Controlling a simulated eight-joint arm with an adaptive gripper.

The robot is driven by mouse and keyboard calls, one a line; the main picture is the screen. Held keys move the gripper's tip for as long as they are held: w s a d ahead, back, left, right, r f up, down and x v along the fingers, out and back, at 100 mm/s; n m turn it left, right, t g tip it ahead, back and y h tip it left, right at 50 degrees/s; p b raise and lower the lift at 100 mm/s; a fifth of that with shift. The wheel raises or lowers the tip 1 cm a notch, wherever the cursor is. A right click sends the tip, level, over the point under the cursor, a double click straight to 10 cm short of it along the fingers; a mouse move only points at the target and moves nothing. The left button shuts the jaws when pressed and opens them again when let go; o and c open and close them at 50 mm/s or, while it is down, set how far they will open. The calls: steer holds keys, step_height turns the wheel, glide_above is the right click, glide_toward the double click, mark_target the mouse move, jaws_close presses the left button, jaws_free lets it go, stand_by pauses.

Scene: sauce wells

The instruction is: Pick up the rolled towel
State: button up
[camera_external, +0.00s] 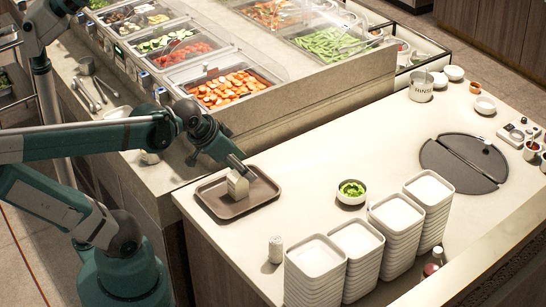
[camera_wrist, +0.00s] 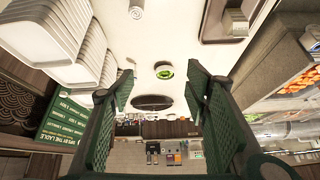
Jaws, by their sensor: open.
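A small white upright cylinder (camera_external: 275,249), which may be the rolled towel, stands on the counter left of the white container stacks. It also shows at the top edge of the wrist view (camera_wrist: 137,11). A pale beige block-like thing (camera_external: 238,186) sits on the brown tray (camera_external: 212,204); I cannot tell whether it is a towel. My gripper (camera_external: 243,171) is above the tray in the external view. In the wrist view its green fingers (camera_wrist: 160,88) are spread wide with nothing between them. The tray (camera_wrist: 208,30) lies at the upper right there.
Several stacks of white containers (camera_external: 316,257) stand along the counter's front edge. A bowl of greens (camera_external: 352,193) is behind them. Food wells with a glass guard (camera_external: 226,88) rise beyond the tray. Counter space between tray and bowl is clear.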

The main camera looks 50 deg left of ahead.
mark_target(276, 239)
steer(key=w+d+f+m+g+b, duration=0.2)
steer(key=f+m, duration=0.4)
steer(key=f, duration=0.2)
steer(key=w+d+f+m+g+b, duration=0.1)
steer(key=w+d+f+m+g, duration=0.1)
steer(key=f+m, duration=0.4)
steer(key=w+d+f+m+g+b, duration=0.2)
steer(key=f+m, duration=0.3)
steer(key=f, duration=0.7)
steer(key=shift+w+d+f+m+g+b, duration=0.1)
steer(key=shift+w+m+g+b, duration=0.25)
steer(key=shift+w, duration=0.5)
steer(key=shift+s+d+f+m, duration=0.1)
steer(key=shift+f+m, duration=0.35)
steer(key=shift+f, duration=0.2)
steer(key=shift+f+b, duration=0.3)
steer(key=shift+f, duration=1)
steer(key=shift+d+f+b, duration=0.1)
steer(key=shift+f+b, duration=0.45)
steer(key=shift+f, duration=2.05)
